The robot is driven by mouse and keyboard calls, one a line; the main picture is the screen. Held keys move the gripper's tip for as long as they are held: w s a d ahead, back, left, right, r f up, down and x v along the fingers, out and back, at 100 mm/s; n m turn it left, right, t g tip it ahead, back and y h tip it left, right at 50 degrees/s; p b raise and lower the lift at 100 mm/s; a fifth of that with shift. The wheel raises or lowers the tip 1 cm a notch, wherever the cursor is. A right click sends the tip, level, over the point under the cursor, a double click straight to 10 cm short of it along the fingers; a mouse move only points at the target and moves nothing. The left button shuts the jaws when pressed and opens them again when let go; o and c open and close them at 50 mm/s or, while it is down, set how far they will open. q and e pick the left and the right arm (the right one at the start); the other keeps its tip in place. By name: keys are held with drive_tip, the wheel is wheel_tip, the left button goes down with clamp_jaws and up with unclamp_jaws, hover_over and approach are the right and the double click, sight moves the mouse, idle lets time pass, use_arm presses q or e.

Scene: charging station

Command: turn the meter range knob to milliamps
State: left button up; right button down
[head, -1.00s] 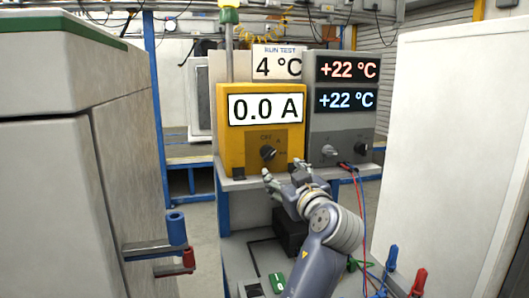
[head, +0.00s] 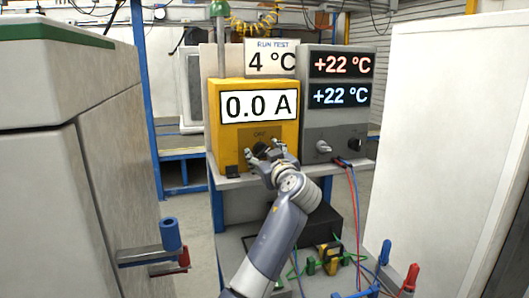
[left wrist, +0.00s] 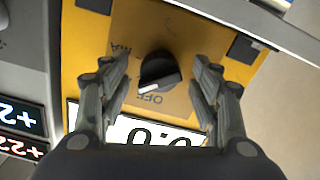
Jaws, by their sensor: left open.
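The yellow meter (head: 226,142) stands on the bench and its display (head: 259,105) reads 0.0 A. Its black range knob (left wrist: 160,68) sits on a brown dial plate (left wrist: 185,30). In the left wrist view the knob's white mark lies close to the OFF label, and an mA label shows at the left of the dial. My left gripper (left wrist: 165,82) is open, with one finger on each side of the knob and gaps visible. In the head view the left gripper (head: 264,162) partly covers the knob. My right gripper is not in view.
A grey unit (head: 342,120) with two +22 °C displays stands close beside the meter. Red and blue leads (head: 355,200) hang from it. A white cabinet (head: 440,150) is at right and a grey cabinet (head: 60,160) at left. Coloured clamps (head: 411,278) stand low at right.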

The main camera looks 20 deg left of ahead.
use_arm(q)
drive_tip(key=shift+w+a, duration=0.1)
drive_tip(key=c, duration=1)
drive_tip(key=shift+c, duration=0.2)
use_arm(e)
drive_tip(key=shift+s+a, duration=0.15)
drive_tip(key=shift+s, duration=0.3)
